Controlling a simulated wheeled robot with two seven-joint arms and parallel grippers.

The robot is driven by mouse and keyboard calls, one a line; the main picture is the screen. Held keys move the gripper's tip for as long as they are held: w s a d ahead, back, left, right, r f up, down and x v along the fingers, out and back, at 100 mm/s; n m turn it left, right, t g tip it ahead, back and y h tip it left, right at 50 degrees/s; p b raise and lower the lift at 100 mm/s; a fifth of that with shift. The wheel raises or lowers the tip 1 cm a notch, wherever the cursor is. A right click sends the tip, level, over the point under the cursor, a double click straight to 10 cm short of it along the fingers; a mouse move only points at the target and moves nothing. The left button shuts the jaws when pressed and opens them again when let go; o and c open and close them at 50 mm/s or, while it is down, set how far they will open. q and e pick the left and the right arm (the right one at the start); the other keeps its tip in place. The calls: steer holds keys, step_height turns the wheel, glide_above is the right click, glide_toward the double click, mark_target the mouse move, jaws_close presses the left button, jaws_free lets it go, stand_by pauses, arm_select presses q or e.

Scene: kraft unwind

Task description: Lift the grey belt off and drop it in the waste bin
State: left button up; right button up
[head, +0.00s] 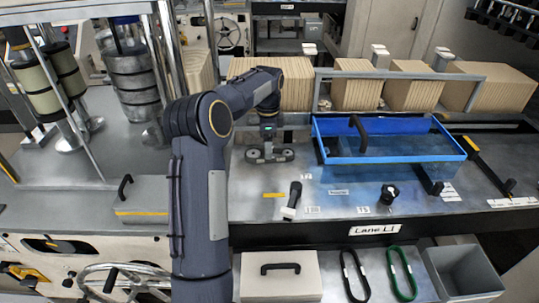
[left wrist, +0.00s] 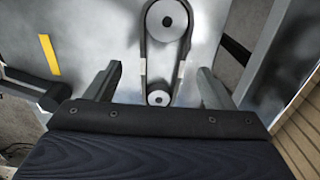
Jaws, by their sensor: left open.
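The grey belt (left wrist: 143,62) loops around a large pulley (left wrist: 166,20) and a small pulley (left wrist: 159,98) in the left wrist view. In the head view the belt and pulleys (head: 270,157) are on the grey deck, partly hidden by my gripper. My left gripper (head: 268,142) is above them. In the left wrist view its fingers (left wrist: 158,88) are open, one on each side of the belt near the small pulley, with gaps to both strands. A grey open-top bin (head: 468,284), likely the waste bin, stands at the lower right. My right gripper is not in view.
A blue tray (head: 390,158) with a black handle lies right of the belt. A black-handled tool (head: 294,196) and a black knob (head: 389,194) are in front. A black belt (head: 354,275) and a green belt (head: 402,272) lie below, left of the bin.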

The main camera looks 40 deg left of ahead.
arm_select(q)
steer(key=f, duration=0.3)
steer(key=shift+w, duration=0.35)
steer(key=shift+s+f, duration=0.1)
steer(key=shift+f, duration=0.15)
steer(key=shift+c, duration=0.2)
steer(key=c, duration=1.1)
